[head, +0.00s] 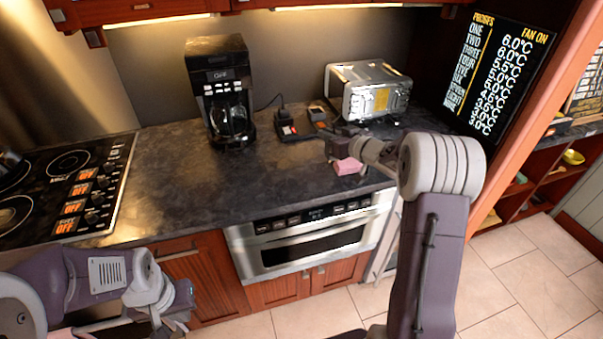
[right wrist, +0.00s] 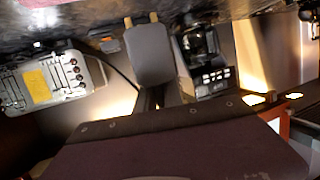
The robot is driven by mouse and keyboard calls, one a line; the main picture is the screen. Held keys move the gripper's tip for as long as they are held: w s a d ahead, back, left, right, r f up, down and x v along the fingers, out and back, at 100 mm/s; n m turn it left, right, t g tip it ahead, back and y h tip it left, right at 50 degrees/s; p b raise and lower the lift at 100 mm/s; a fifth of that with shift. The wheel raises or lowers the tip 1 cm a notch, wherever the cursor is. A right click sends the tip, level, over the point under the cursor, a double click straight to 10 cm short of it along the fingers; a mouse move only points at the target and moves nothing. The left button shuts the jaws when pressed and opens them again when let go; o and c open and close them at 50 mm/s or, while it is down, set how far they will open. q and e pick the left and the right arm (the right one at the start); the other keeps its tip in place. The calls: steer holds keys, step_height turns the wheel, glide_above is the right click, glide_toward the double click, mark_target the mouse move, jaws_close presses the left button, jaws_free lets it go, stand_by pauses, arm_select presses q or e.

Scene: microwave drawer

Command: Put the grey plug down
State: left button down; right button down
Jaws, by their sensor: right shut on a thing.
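The grey plug (right wrist: 151,58) shows large and close in the right wrist view, with two brass prongs at its upper end. My right gripper (head: 332,143) is shut on it above the right part of the dark counter. Its fingers are hard to make out in the wrist view, and the plug is not clear in the head view. My left gripper (head: 178,305) is at the lower left, in front of the cabinets and away from the plug. Its fingertips are too unclear to tell open from shut.
A pink block (head: 348,166) is just below my right gripper. The hob (head: 66,185) is left. The counter (head: 185,185) between is clear.

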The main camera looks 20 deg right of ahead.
steer(key=w+a+f+b, duration=0.1)
steer(key=w+a+f, duration=0.5)
steer(key=w+a, duration=0.1)
steer(key=shift+w+a+f, duration=0.3)
steer(key=shift+a+f, duration=0.1)
step_height(320, 180, down, 4)
steer(key=shift+w+r, duration=0.1)
steer(key=shift+b, duration=0.3)
steer(key=shift+f, duration=0.2)
steer(key=c, duration=1.5)
jaws_free()
steer(key=shift+r, duration=0.1)
